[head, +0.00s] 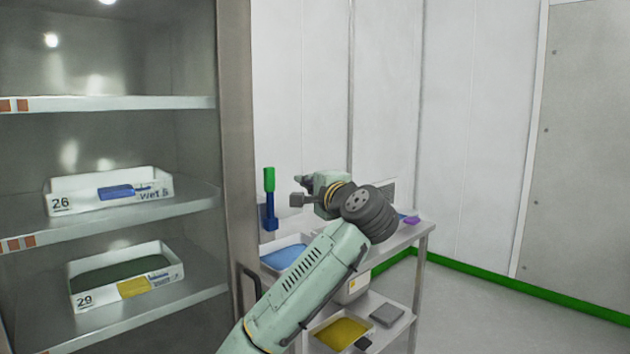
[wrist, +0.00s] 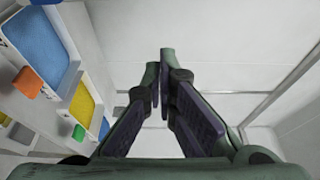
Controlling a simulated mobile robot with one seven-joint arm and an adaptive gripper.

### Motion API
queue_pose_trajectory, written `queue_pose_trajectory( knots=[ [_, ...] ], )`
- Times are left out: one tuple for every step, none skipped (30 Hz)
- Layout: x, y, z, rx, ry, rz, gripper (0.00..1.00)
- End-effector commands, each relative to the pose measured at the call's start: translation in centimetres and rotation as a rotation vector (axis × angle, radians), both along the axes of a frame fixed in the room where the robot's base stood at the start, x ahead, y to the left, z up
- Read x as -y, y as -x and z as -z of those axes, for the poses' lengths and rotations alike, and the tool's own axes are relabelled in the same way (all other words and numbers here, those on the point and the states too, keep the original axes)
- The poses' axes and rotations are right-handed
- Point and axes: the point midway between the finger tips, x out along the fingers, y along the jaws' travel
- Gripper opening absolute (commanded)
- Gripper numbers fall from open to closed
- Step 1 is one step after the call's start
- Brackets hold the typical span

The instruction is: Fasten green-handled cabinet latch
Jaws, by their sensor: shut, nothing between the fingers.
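The latch's green handle (head: 269,179) stands upright above a blue body (head: 268,217), just right of the open cabinet's edge post in the head view. My gripper (head: 298,192) is to the right of the handle, its fingers pointing left toward it. A small gap shows between them in the picture; the depth is unclear. In the wrist view my gripper (wrist: 164,75) has its fingertips together and holds nothing. I cannot identify the latch for certain in the wrist view.
The open cabinet's shelves hold a white bin marked 26 (head: 60,204) and one marked 29 (head: 85,299). A trolley (head: 425,232) with blue and yellow trays stands beneath and behind my arm. A dark door handle (head: 249,285) is nearby. Clear floor lies at right.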

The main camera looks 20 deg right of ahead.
Motion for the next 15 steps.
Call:
queue_pose_trajectory(
  knots=[
    [-0.1,-1.1,-0.2,-0.003,-0.001,-0.003,0.00],
    [-0.1,-1.6,-0.3,-0.002,0.000,-0.002,0.00],
    [-0.1,-2.3,-0.2,-0.003,0.000,-0.002,0.00],
    [-0.1,-2.8,-0.2,-0.002,0.000,-0.001,0.00],
    [-0.1,-3.3,-0.2,-0.003,-0.001,-0.002,0.00],
    [-0.8,-3.0,-0.2,0.001,0.001,-0.001,0.00],
    [-1.3,-2.7,-0.2,0.001,0.001,-0.001,0.00],
    [-1.7,-2.6,-0.1,0.001,0.001,-0.001,0.00],
    [-2.1,-2.4,-0.1,0.001,0.001,-0.001,0.00],
    [-2.4,-2.2,-0.1,0.002,0.001,0.000,0.00],
    [-2.7,-2.1,-0.1,0.001,0.001,0.000,0.00],
    [-3.1,-2.0,-0.1,0.001,0.001,0.000,0.00],
    [-3.2,-1.9,-0.1,0.001,0.001,0.000,0.00],
    [-3.4,-1.8,0.0,0.000,0.001,0.001,0.00],
    [-3.6,-1.8,0.0,-0.001,0.001,0.000,0.00]
  ],
)
